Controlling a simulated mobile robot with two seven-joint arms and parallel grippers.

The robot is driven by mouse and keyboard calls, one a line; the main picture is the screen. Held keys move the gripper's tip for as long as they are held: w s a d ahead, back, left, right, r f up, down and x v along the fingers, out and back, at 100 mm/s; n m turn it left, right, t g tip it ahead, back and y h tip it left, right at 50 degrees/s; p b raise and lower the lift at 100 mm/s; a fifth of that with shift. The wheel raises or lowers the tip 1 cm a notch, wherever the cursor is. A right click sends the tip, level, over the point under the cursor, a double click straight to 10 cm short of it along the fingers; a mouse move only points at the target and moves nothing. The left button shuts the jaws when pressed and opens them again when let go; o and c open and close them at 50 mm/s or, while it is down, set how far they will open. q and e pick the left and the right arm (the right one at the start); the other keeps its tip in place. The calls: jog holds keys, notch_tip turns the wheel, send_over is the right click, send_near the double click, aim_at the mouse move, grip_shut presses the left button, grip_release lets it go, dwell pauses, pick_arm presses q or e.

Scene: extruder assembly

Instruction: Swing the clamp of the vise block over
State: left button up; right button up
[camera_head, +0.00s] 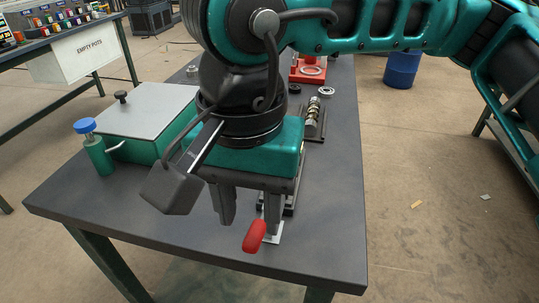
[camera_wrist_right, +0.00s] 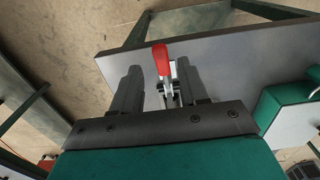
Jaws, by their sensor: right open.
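The clamp's red handle (camera_head: 254,236) is near the front edge of the dark table, and its tip points towards that edge. In the right wrist view the red handle (camera_wrist_right: 160,60) shows between my two fingers, closer to the right-hand one. The metal part of the vise block (camera_head: 273,238) shows only in pieces below my gripper; the rest is hidden. My right gripper (camera_head: 248,222) is open, fingers pointing down over the clamp. It also shows in the wrist view (camera_wrist_right: 158,82). I cannot tell whether a finger touches the handle. My left gripper is not in view.
A green box with a grey lid (camera_head: 150,108) and a green bottle with a blue cap (camera_head: 95,150) stand at the table's left. Metal parts (camera_head: 313,118) and a red fixture (camera_head: 308,70) lie farther back. The table's front left corner (camera_head: 110,210) is bare.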

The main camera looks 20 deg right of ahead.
aim_at(252, 239)
notch_tip(252, 239, down, 4)
jog(key=shift+f+b, duration=0.25)
jog(key=shift+b, duration=0.6)
jog(key=shift+f+b, duration=0.1)
jog(key=shift+b, duration=0.3)
jog(key=c, duration=0.7)
